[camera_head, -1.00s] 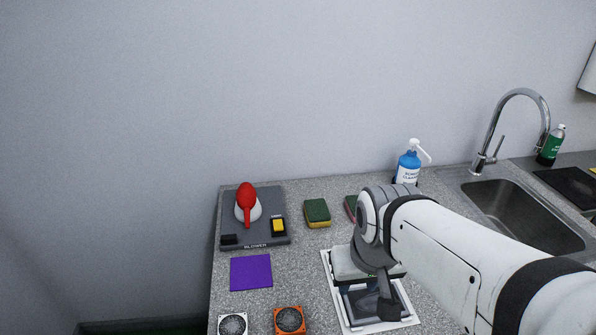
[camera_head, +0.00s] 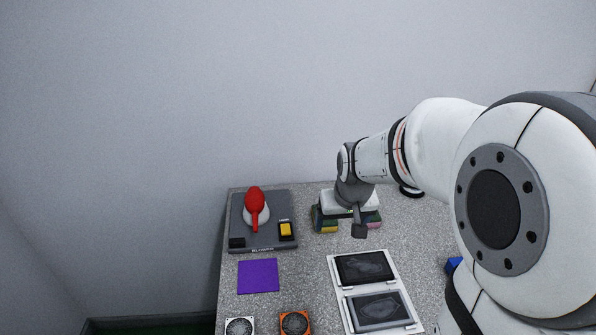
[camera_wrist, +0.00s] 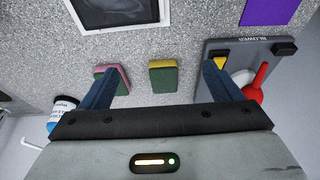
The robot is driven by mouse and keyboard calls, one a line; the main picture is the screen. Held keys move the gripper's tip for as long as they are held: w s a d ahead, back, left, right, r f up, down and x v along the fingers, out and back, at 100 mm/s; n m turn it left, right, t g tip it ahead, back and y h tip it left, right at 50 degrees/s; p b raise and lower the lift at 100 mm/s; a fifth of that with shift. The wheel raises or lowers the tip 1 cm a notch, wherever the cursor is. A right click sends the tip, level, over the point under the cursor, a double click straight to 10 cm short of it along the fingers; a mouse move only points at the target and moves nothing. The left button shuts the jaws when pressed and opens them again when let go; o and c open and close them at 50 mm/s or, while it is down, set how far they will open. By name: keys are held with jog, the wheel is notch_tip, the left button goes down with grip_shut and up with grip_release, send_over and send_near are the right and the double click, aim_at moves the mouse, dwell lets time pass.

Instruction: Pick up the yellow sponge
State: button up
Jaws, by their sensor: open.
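The yellow sponge (camera_wrist: 163,78) has a green scouring side and a yellow side. In the wrist view it lies on the speckled counter between my two fingers, with a gap on each side. In the head view the sponge (camera_head: 320,224) is partly hidden by my gripper above it. My gripper (camera_wrist: 157,70) is open and empty. A pink and green sponge (camera_wrist: 113,78) lies left of the yellow one in the wrist view, close by my left finger.
A grey blower base (camera_head: 287,205) with a red blower (camera_head: 255,200) stands to the left. A purple cloth (camera_head: 258,276), white frames with dark panels (camera_head: 375,305) and small fans (camera_head: 294,323) lie nearer. A blue bottle (camera_wrist: 62,103) stands left in the wrist view.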

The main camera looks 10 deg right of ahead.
jog(key=p, duration=0.1)
send_over(331, 226)
jog(key=a, duration=0.1)
notch_tip(331, 226, down, 5)
jog(key=shift+t, duration=0.3)
jog(key=x, duration=0.2)
jog(key=p+x, duration=0.1)
jog(key=x, duration=0.1)
jog(key=p+x, duration=0.1)
jog(key=x, duration=0.2)
jog(key=shift+w+r, duration=0.15)
jog(key=shift+w, duration=0.1)
jog(key=shift+w+f, duration=0.25)
jog(key=shift+f, duration=0.4)
jog(key=shift+c, duration=0.2)
jog(key=c, duration=1)
